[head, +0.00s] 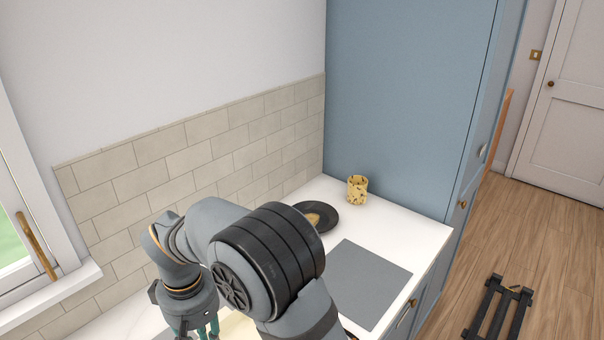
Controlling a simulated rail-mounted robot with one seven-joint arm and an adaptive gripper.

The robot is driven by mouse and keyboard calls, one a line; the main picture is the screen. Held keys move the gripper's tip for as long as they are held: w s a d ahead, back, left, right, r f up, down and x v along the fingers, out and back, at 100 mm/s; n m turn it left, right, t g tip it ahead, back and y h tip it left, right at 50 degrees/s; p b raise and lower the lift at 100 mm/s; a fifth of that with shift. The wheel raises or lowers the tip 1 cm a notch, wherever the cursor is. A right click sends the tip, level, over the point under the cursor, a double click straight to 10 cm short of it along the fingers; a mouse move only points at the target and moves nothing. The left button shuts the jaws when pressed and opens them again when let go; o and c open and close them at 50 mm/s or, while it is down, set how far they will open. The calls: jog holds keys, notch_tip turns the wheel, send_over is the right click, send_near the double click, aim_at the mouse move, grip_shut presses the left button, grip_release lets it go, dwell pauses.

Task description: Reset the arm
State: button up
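My arm rises from the bottom of the head view and bends over the white counter (425,240). My gripper (207,330) points down at the bottom edge of the view, left of the thick black-banded joint. Only its upper part and some teal finger parts show; the fingertips are cut off by the frame edge. I cannot tell whether it is open or shut, or whether it holds anything.
A dark plate (327,222) with a tan item on it and a yellow speckled cup (357,190) stand near the tall blue cabinet (410,100). A grey flat panel (362,283) lies in the counter. The tiled wall (220,150) and window (20,215) bound the left.

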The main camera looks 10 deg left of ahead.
notch_tip(320, 180, down, 12)
jog(key=shift+r+p, duration=0.25)
jog(key=shift+p, duration=0.15)
jog(key=shift+w+a+r+b, duration=0.1)
jog(key=shift+r+b, duration=0.3)
jog(key=shift+r, duration=1.1)
